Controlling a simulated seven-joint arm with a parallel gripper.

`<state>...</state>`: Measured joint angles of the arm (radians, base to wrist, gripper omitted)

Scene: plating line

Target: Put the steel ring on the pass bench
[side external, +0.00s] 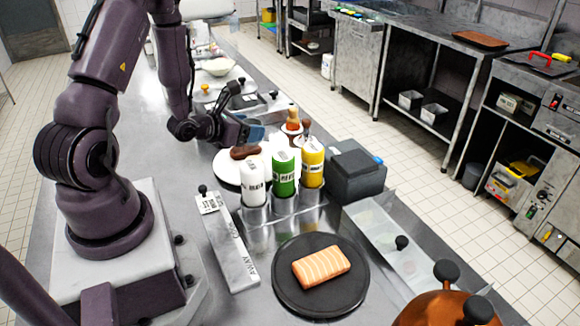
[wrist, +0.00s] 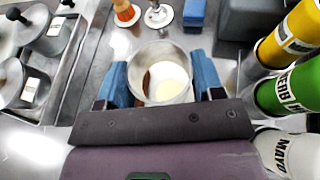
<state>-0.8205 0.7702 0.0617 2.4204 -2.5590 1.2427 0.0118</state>
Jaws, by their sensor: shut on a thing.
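The steel ring (wrist: 148,57) is a short, open metal band in the wrist view. My gripper (wrist: 161,80) has its two blue fingers on opposite sides of the ring and is shut on it. Through the ring I see a cream patch and a brown edge. In the side view my gripper (side external: 242,132) is above the steel bench (side external: 165,120), behind the sauce bottles. The ring cannot be made out there. A white plate (side external: 226,172) with a brown piece of food (side external: 244,152) lies just below and beside my gripper. Which surface is the pass bench is not marked.
White, green (side external: 284,172) and yellow bottles stand in steel holders close to my gripper. A dark grey box (side external: 356,172) is to their right. A black plate (side external: 290,301) with salmon is in front. Lidded steel containers (wrist: 52,38) are at left in the wrist view.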

